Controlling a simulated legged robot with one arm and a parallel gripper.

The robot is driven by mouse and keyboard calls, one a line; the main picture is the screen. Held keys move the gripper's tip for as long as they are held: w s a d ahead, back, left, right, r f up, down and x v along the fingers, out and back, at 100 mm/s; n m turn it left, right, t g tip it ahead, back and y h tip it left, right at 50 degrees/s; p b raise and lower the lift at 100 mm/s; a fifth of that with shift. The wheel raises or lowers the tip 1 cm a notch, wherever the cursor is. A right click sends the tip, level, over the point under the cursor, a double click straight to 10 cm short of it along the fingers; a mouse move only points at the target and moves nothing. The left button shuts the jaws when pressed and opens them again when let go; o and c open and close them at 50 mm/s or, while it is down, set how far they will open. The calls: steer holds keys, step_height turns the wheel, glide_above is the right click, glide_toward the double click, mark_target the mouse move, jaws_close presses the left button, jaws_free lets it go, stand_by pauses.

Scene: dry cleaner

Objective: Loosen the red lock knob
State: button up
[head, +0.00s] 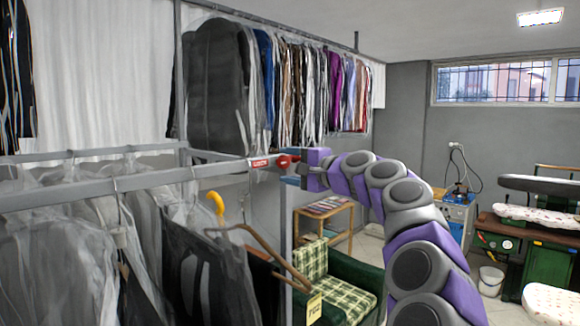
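The red lock knob (284,161) sits at the right end of the grey rail in the middle of the head view. A red label with white lettering (259,163) is just left of it on the rail. My gripper (300,168), at the end of my purple and grey arm, is right beside the knob on its right side. The gripper's fingers are small and partly hidden, so I cannot tell whether they touch the knob or how far apart they are.
Bagged garments (60,240) hang from the rail in front. A brown wooden hanger (265,245) and a yellow hook (217,204) stick out below the rail. A green plaid armchair (340,275) and a small wooden table (325,210) stand beyond. Pressing boards (540,215) stand at right.

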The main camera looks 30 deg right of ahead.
steer(key=shift+s+r, duration=0.15)
steer(key=shift+s+d, duration=0.1)
steer(key=shift+s, duration=0.05)
steer(key=b+v, duration=0.1)
steer(key=v, duration=1.5)
steer(key=shift+s+d+b, duration=0.25)
steer(key=shift+s+b, duration=0.05)
steer(key=shift+s, duration=0.05)
